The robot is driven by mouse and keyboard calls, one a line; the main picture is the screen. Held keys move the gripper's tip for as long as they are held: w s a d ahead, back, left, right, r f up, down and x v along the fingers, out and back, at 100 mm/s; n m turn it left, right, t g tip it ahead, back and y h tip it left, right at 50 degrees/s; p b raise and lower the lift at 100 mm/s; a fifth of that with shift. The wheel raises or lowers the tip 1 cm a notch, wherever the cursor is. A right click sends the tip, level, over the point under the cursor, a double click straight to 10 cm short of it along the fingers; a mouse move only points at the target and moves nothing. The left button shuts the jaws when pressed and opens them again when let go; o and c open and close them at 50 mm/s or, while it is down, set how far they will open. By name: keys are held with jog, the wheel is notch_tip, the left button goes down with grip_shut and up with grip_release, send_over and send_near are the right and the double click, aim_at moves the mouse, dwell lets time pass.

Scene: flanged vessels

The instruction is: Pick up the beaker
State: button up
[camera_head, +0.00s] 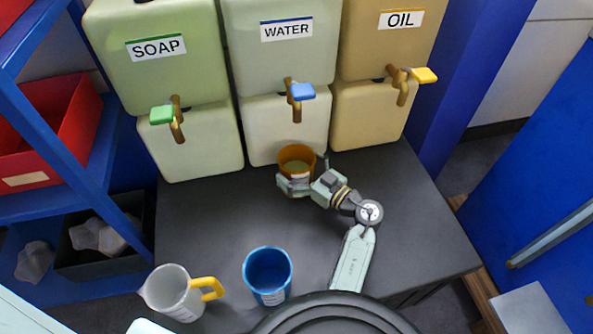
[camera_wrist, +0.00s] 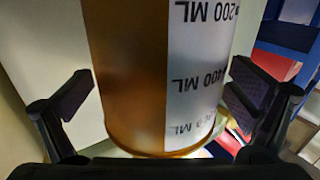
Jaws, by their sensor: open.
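The orange-brown beaker (camera_head: 296,153) stands below the WATER tap at the back of the dark table in the head view. Its rim is up, and something pale shows inside. In the wrist view the beaker (camera_wrist: 130,75) fills the middle, with a white scale strip marked in ML. My gripper (camera_head: 304,185) is at the beaker's near side with its fingers around it. In the wrist view the fingers of my gripper (camera_wrist: 163,95) are open, one on each side of the beaker, close to its wall. Whether either pad touches is unclear. The beaker's lower part is partly hidden by my gripper.
SOAP (camera_head: 188,80), WATER (camera_head: 285,65) and OIL (camera_head: 385,55) dispensers line the table's back. A blue cup (camera_head: 267,272) and a clear jug with a yellow handle (camera_head: 172,290) stand front left. The table's right side (camera_head: 425,240) is clear.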

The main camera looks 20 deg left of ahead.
jog(key=shift+w+a, duration=0.1)
jog(key=c, duration=1.9)
jog(key=shift+r, duration=0.1)
